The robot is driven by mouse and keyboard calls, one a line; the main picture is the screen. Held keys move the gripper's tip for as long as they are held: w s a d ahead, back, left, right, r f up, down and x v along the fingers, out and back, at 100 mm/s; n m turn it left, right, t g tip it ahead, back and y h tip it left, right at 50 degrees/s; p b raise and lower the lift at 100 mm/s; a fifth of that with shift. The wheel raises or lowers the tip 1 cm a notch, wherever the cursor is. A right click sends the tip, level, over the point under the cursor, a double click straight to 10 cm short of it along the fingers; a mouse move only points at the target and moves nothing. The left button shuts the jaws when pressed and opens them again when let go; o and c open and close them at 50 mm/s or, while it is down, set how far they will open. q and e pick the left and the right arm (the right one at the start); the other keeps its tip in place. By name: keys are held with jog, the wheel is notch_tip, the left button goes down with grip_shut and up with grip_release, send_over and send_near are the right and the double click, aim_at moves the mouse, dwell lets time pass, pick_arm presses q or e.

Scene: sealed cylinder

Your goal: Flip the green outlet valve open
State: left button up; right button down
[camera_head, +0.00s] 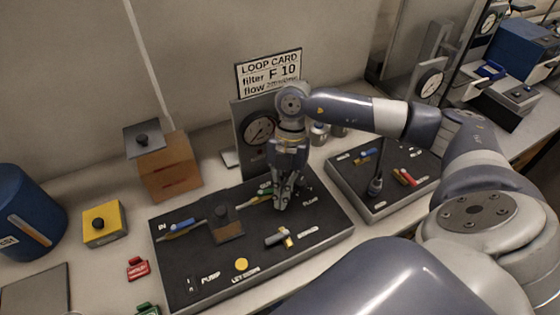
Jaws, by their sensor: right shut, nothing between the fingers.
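The green outlet valve (266,191) sits on the dark panel (184,262), near its back right part. My right gripper (281,205) points down at the panel, just right of the green valve. Its fingers are shut with nothing between them. They partly hide the valve and the pipe end beside it, so I cannot tell whether they touch it. My left gripper is not in view.
A blue-handled valve (182,225) and a yellow-handled valve (287,240) are also on the panel. A gauge (259,131) stands behind it. A second panel (359,204) is to the right. A yellow box (104,223) and red tag (137,268) lie left.

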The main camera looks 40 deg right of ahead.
jog(key=v, duration=1.2)
dwell(0.4)
